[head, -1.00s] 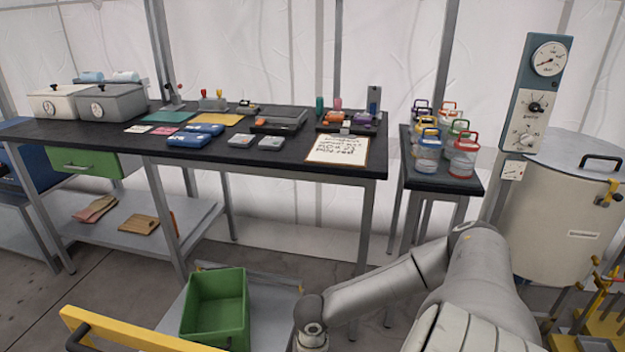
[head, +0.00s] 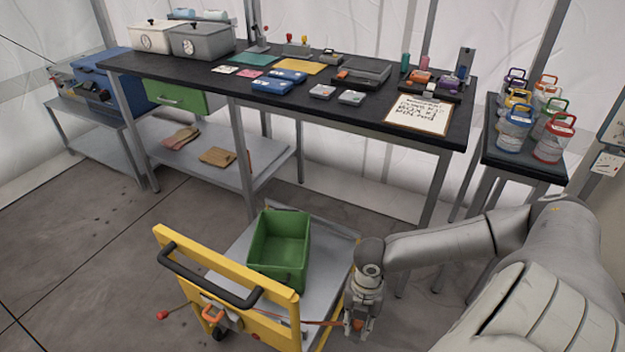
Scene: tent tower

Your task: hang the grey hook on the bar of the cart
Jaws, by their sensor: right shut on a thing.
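The cart (head: 228,262) stands in front of me, with a yellow end frame and grey deck. Its black bar (head: 205,277) slants along the outside of the frame. My right gripper (head: 358,326) points down beside the cart's right side and is shut on a small orange-red thing (head: 357,325). The fingers hide most of it, and I cannot tell whether it is part of the grey hook. A grey piece with an orange loop (head: 213,313) shows low at the yellow frame; I cannot tell if it is the hook. My left gripper is out of view.
A green bin (head: 280,245) stands on the cart's deck. A black workbench (head: 330,128) and a small table with several pots (head: 527,165) stand behind. Floor left of the cart is clear.

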